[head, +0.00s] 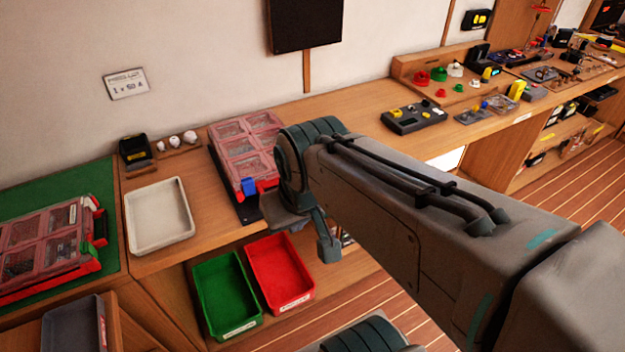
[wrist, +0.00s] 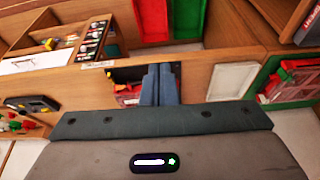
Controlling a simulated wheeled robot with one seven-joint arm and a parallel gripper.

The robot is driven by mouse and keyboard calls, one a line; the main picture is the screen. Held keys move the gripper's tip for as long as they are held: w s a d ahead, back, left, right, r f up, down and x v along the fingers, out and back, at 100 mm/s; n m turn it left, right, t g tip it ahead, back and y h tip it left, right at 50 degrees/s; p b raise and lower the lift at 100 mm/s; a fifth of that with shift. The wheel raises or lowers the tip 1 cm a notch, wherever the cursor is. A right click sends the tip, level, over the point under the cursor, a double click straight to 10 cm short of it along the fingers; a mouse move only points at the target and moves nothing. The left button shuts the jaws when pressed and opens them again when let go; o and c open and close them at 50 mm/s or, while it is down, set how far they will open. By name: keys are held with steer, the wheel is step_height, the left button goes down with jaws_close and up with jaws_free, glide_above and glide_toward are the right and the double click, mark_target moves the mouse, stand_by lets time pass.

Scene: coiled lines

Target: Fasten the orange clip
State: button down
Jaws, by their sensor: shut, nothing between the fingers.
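A case with a clear pinkish lid (head: 232,150) lies on the wooden bench. At its front edge are a blue clip (head: 249,186) and a red-orange clip (head: 267,184), partly hidden by my arm. I cannot tell whether the red-orange one is the orange clip, or whether it is fastened. My gripper (head: 328,246) points down in front of the bench edge, to the right of the case's front. In the wrist view its fingers (wrist: 160,84) are together and empty, with part of the case (wrist: 128,92) just left of them.
A second clear-lidded case (head: 45,250) with red and green clips lies on a green mat at left. A white tray (head: 160,215) sits between the cases. Green (head: 228,295) and red (head: 280,273) bins stand below the bench front. Bench right of my arm holds a dark device (head: 414,118).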

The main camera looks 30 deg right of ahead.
steer(key=w+f+m+t+y+b, duration=0.4)
steer(key=w+f+m+y+b, duration=0.3)
steer(key=f+m+b, duration=0.9)
steer(key=w+d+f+m+t+h+b, duration=0.3)
steer(key=d+m+b, duration=0.1)
steer(key=d+m, duration=0.4)
steer(key=w+d+f+m+t+h+b, duration=0.3)
steer(key=d+m, duration=0.5)
steer(key=m, duration=0.3)
steer(key=shift+w+d+m+t+b, duration=0.25)
steer(key=shift+w+m+t+b, duration=0.25)
steer(key=shift+b, duration=0.65)
steer(key=shift+w+f, duration=0.1)
steer(key=shift+w, duration=0.05)
